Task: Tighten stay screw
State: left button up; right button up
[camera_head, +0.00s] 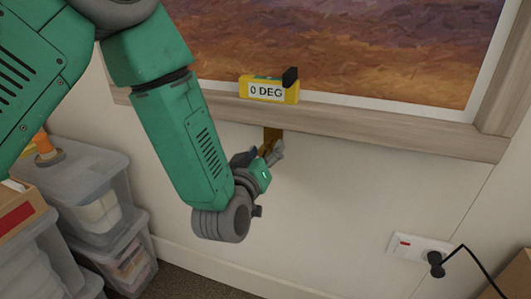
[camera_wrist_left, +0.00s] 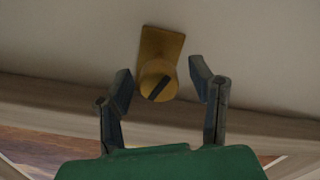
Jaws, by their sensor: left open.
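The stay screw (camera_wrist_left: 157,82) is a round brass knob with a dark slanted slot, set on a brass plate (camera_wrist_left: 162,43). The plate also shows in the head view, under the window sill (camera_head: 271,133). There the screw is hidden or too small to make out behind my left gripper (camera_head: 268,152). In the left wrist view, my left gripper (camera_wrist_left: 161,76) is open, one finger on each side of the screw. Gaps show between the knob and both fingers; how far the fingertips reach in depth is hard to tell. My right gripper is not in view.
A yellow gauge reading "0 DEG" (camera_head: 266,91) sits on the wooden sill (camera_head: 405,126) above the bracket. Clear plastic bins (camera_head: 93,190) are stacked at the left. A wall socket (camera_head: 415,247) with a black plug and cable is at lower right. The wall between is bare.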

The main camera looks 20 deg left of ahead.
pick_arm(q)
grip_shut()
jog(key=m+p, duration=0.2)
jog(key=shift+d+r+m, duration=0.1)
jog(key=shift+m, duration=0.3)
jog(key=shift+m+p, duration=1.1)
jog(key=shift+m, duration=0.4)
jog(key=shift+s+f, duration=0.1)
jog(key=shift+f, duration=0.1)
grip_release()
jog(key=shift+r, duration=0.1)
